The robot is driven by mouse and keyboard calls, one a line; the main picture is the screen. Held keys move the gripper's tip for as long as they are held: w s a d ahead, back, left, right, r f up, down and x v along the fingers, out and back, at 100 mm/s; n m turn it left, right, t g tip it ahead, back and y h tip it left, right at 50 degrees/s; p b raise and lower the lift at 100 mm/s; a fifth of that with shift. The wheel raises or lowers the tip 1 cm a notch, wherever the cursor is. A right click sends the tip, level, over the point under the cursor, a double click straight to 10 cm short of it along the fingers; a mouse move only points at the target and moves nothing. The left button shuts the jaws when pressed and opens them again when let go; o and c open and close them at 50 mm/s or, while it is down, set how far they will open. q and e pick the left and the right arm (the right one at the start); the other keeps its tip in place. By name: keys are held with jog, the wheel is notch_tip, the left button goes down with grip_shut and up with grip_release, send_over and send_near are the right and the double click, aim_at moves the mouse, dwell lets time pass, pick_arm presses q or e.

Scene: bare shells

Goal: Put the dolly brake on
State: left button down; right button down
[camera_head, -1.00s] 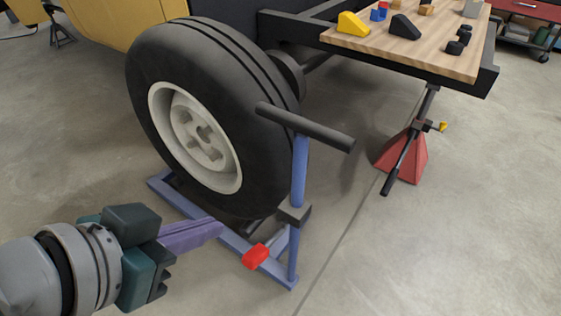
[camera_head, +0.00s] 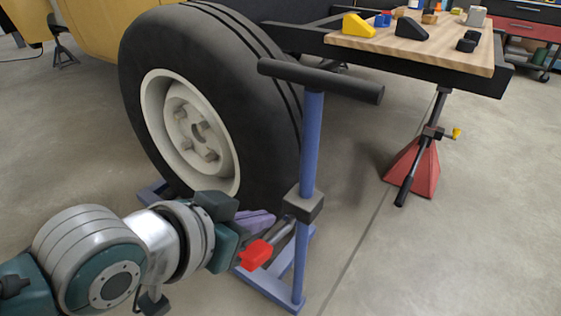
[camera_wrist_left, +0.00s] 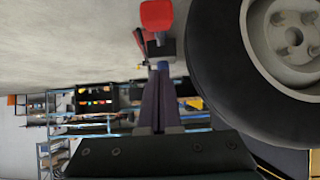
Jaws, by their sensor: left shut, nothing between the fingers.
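The blue wheel dolly (camera_head: 311,150) stands under a large tyre, with a tall post and a dark T-handle (camera_head: 320,80) on top. Its red brake pedal (camera_head: 254,254) sticks out low to the left of the post, on a short grey lever below a dark collar. The pedal also shows at the top of the left wrist view (camera_wrist_left: 157,14). My left gripper (camera_head: 262,219), with purple fingers, is shut and empty. It is just above and behind the pedal, close to the tyre's lower edge. I cannot tell whether it touches the dolly. My right gripper is out of view.
The tyre with its pale hub (camera_head: 190,130) is right beside my left gripper. A wooden-topped table (camera_head: 440,55) with small blocks is at the upper right. A red jack stand (camera_head: 415,168) stands below it. The floor at the lower right is clear.

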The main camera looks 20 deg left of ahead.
aim_at(245, 263)
pick_arm(q)
jog(key=f, duration=0.1)
jog(key=s+f+b, duration=0.1)
jog(key=s+f, duration=0.1)
jog(key=shift+a+f, duration=0.25)
jog(key=shift+a, duration=0.1)
jog(key=shift+w, duration=0.1)
jog(key=f+b, duration=0.1)
jog(key=f+t+b, duration=0.1)
jog(key=shift+s+a+b, duration=0.1)
jog(key=shift+s+b, duration=0.2)
jog(key=shift+b, duration=0.1)
jog(key=shift+s+f+h, duration=0.2)
jog(key=shift+f+h, duration=0.1)
jog(key=shift+f, duration=0.2)
